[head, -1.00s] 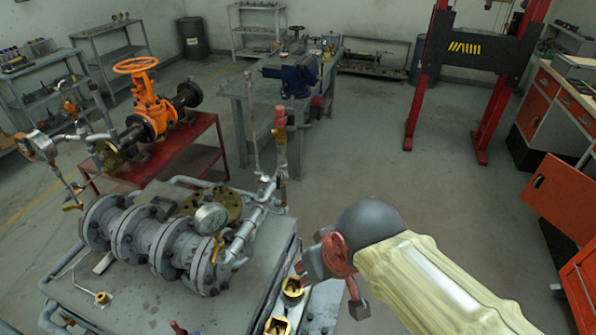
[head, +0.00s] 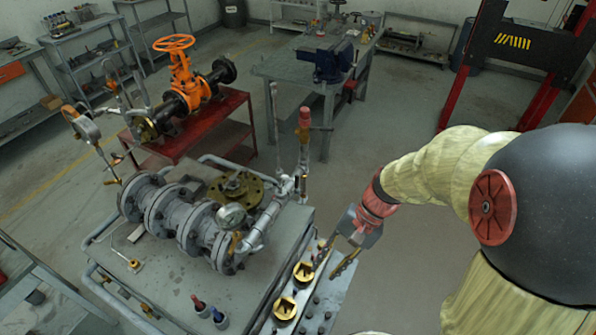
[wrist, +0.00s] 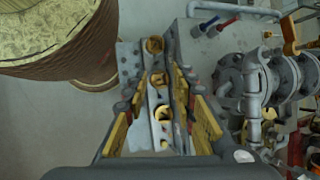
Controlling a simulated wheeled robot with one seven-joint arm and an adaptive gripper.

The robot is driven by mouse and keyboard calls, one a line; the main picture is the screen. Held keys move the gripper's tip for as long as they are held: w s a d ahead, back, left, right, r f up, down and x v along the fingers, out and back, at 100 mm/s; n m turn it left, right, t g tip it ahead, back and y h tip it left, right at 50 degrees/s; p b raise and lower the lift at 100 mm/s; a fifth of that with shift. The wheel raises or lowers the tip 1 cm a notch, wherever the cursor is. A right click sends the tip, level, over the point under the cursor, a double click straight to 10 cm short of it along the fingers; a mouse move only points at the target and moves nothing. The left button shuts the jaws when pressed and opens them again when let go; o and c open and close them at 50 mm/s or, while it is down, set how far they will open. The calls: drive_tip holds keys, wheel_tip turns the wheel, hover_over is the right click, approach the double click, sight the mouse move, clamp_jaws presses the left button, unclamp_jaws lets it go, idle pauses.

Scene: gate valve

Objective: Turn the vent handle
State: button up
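Several small handles show on the pipework, and I cannot tell which is the vent handle. A yellow handle (head: 236,243) sits by the round gauge (head: 231,216) on the grey flanged pipe assembly (head: 180,215). A red-topped valve (head: 305,118) stands upright at the assembly's right. Another small yellow handle (head: 133,263) lies low at the bench's left. My gripper (head: 329,262) is over the bench's right edge, near brass fittings and apart from these handles. In the wrist view my gripper (wrist: 162,88) is open, with a row of brass fittings (wrist: 162,113) beyond its empty fingers.
An orange gate valve (head: 190,80) stands on a red table (head: 215,135) behind the bench. A workbench with a blue vise (head: 335,62) is at the back. Red and blue tool handles (head: 200,303) stand at the bench's front. Floor (head: 400,250) is clear to the right.

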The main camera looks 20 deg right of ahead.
drive_tip(key=w+a+m+y+p, duration=0.1)
drive_tip(key=w+m+y+p, duration=0.1)
drive_tip(key=w+m+y, duration=0.15)
drive_tip(key=m+t+y+p, duration=0.3)
drive_tip(key=m+t+p, duration=0.2)
drive_tip(key=m+t, duration=0.95)
approach(297, 188)
wheel_tip(297, 188, up, 2)
drive_tip(key=w+a, duration=0.1)
drive_tip(key=w, duration=0.2)
drive_tip(key=shift+m+g, duration=0.35)
drive_tip(key=shift+m, duration=0.05)
drive_tip(key=x, duration=0.7)
drive_tip(key=shift+a+r, duration=0.15)
drive_tip(key=shift+a, duration=0.15)
drive_tip(key=shift+c, duration=1)
clamp_jaws()
